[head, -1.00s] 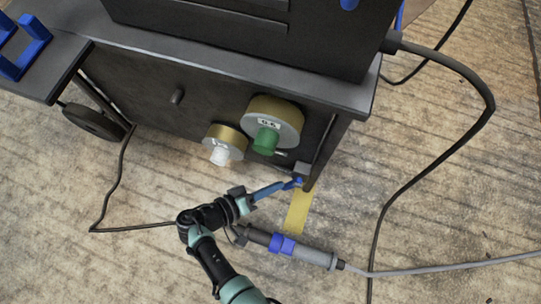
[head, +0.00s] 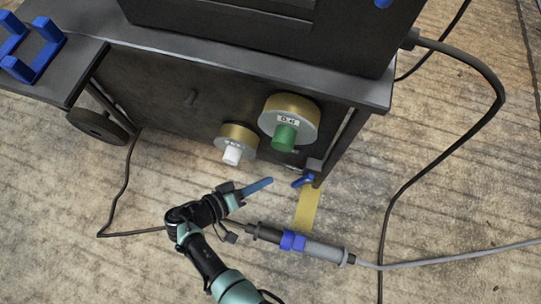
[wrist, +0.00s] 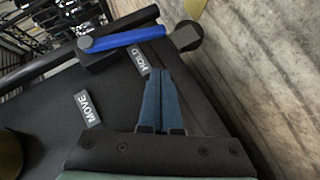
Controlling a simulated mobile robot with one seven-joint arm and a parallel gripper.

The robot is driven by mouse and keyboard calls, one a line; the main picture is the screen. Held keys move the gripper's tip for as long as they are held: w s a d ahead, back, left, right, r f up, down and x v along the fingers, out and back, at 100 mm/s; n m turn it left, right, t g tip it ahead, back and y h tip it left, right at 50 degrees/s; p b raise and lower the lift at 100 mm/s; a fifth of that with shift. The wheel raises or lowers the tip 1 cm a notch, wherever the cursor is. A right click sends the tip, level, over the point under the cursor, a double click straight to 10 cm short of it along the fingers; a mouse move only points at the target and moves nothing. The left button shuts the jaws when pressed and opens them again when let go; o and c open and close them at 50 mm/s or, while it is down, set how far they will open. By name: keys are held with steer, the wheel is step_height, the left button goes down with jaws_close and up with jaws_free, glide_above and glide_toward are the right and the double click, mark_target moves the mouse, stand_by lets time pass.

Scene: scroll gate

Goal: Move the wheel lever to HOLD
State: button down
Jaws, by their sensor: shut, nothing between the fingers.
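The wheel lever is a blue bar (wrist: 130,38) at the top of the wrist view, with a dark block at its right end. It also shows as a small blue piece low on the cart's right corner in the head view (head: 303,181). The bar lies closer to HOLD. My gripper (wrist: 160,75) is shut, its blue fingers together and empty, apart from the lever. In the head view, my gripper (head: 270,182) is left of the lever.
The dark cart (head: 160,80) carries a green knob (head: 284,138) and a white knob (head: 232,155) on round mounts. A grey cylindrical tool (head: 310,249) with a blue band and a cable lies below the lever. A yellow strip (head: 308,207) marks the floor.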

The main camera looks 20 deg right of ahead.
steer(key=f+v, duration=0.1)
steer(key=v, duration=0.6)
steer(key=shift+a+p, duration=0.35)
steer(key=shift+a, duration=0.35)
